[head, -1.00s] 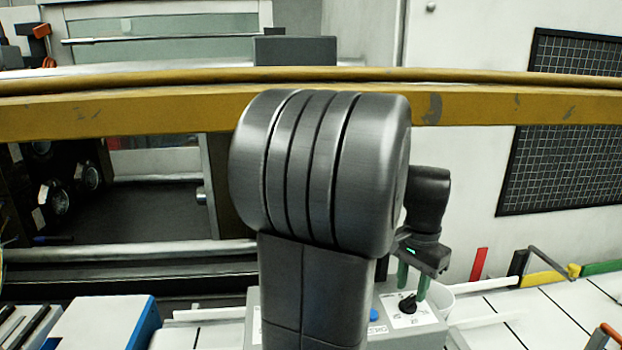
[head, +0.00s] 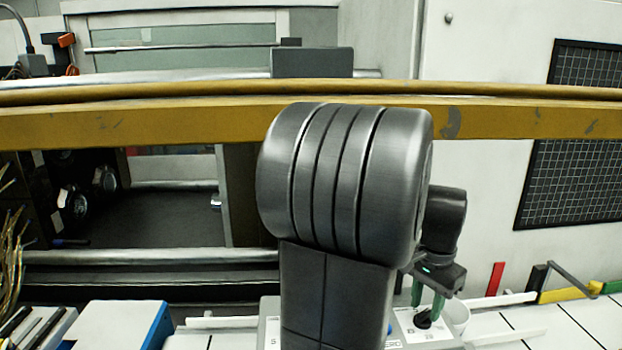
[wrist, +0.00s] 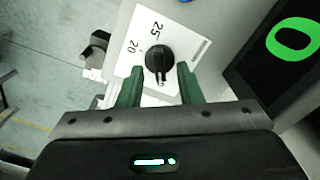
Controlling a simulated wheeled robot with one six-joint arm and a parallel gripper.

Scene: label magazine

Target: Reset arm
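My gripper (wrist: 160,85) has two green fingers, which are apart in the wrist view. Between and just beyond them is a black rotary knob (wrist: 158,62) on a white dial plate (wrist: 138,38) marked 20 and 25. I cannot tell if the fingers touch the knob, but a gap shows on each side. In the head view my gripper (head: 428,300) points down over the knob (head: 424,320) on a grey control box (head: 452,337). My own arm hides much of the box.
A yellow beam (head: 180,122) runs across behind my arm. A white bench top (head: 555,322) with dark seams lies at right. A blue-and-white box (head: 120,322) is at lower left.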

